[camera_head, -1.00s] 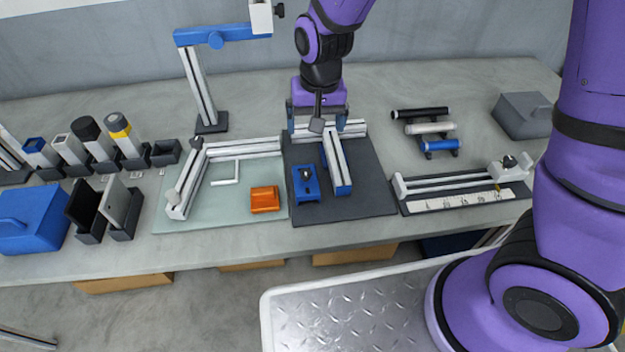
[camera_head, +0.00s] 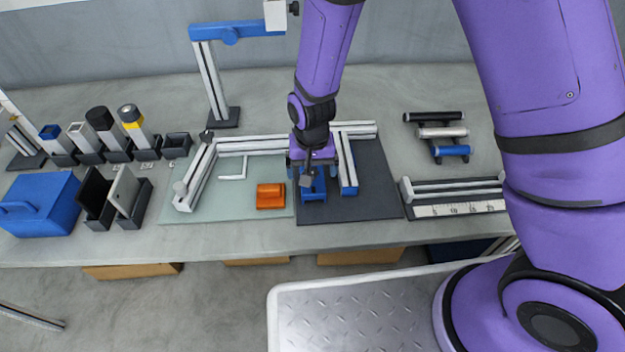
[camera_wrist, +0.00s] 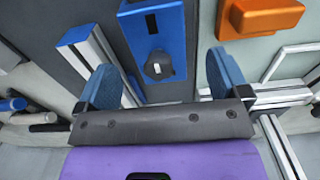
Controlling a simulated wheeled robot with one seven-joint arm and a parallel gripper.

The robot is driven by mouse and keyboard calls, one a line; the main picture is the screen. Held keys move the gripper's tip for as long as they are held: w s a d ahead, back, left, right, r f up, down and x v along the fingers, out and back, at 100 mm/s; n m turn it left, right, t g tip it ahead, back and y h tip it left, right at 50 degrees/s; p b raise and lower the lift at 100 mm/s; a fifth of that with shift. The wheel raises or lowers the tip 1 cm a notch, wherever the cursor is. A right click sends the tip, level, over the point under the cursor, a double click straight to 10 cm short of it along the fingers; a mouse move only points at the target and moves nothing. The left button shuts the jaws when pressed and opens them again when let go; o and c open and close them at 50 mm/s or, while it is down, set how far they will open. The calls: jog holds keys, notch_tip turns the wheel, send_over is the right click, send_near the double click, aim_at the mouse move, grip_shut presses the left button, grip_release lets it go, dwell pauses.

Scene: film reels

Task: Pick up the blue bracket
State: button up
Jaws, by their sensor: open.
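The blue bracket (camera_head: 314,192) lies on the dark mat (camera_head: 374,201), partly hidden behind my gripper in the head view. In the wrist view the blue bracket (camera_wrist: 169,24) shows at the top centre, with a dark round knob on it. My gripper (camera_head: 312,172) is over the far part of the bracket. In the wrist view my gripper (camera_wrist: 163,80) has its two blue fingers wide apart, with nothing between them. The bracket's knob end is just beyond the fingertips, roughly between them. I cannot tell the height gap.
An orange block (camera_head: 270,196) sits left of the bracket on a pale mat (camera_head: 230,207). A blue-ended metal rail (camera_head: 348,176) stands close on the right, with a crosswise rail behind. A tall post with a blue arm (camera_head: 238,32) stands at the back left.

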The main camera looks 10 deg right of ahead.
jog(key=shift+w+d+f, duration=0.1)
jog(key=shift+w+f, duration=0.05)
jog(key=shift+f, duration=1.15)
jog(key=shift+w+f, duration=0.15)
jog(key=shift+f, duration=1.1)
jog(key=shift+c, duration=0.4)
jog(key=c, duration=1.1)
